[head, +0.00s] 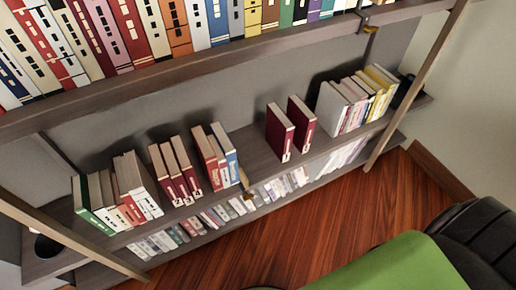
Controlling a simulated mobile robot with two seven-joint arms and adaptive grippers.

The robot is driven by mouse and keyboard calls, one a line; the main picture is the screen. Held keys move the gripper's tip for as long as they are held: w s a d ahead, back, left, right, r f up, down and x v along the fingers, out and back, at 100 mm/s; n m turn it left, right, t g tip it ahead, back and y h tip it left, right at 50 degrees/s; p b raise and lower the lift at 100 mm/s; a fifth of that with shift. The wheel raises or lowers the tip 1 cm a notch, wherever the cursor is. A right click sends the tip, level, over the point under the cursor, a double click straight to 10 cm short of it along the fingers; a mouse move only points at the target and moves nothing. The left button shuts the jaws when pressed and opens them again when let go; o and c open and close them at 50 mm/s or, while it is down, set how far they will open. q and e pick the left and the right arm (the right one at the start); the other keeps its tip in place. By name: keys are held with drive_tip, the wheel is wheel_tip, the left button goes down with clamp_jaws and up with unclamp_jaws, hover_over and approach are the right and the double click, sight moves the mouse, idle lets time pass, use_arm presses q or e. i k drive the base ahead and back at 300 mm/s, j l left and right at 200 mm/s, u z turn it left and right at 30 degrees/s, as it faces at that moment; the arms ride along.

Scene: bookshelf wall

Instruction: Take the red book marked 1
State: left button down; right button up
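Two dark red books stand upright and a little apart on the middle shelf, the left one (280,132) and the right one (301,123). Each has a small white label low on its spine; the mark on it is too small to read. More dark red books (172,174) with white labels stand in a group further left on the same shelf. I cannot tell which red book bears the 1. Neither of my grippers is in view.
The middle shelf (253,150) is bare around the two red books. Book groups stand at its left and right (355,98). A full upper shelf (150,80) overhangs it; a lower shelf holds more books. A green surface (395,268) and black ribbed shape (475,240) lie in front.

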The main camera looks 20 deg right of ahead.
sight(280, 130)
drive_tip(key=k+l+z, duration=0.1)
drive_tip(key=z, duration=0.75)
drive_tip(key=k+l, duration=0.2)
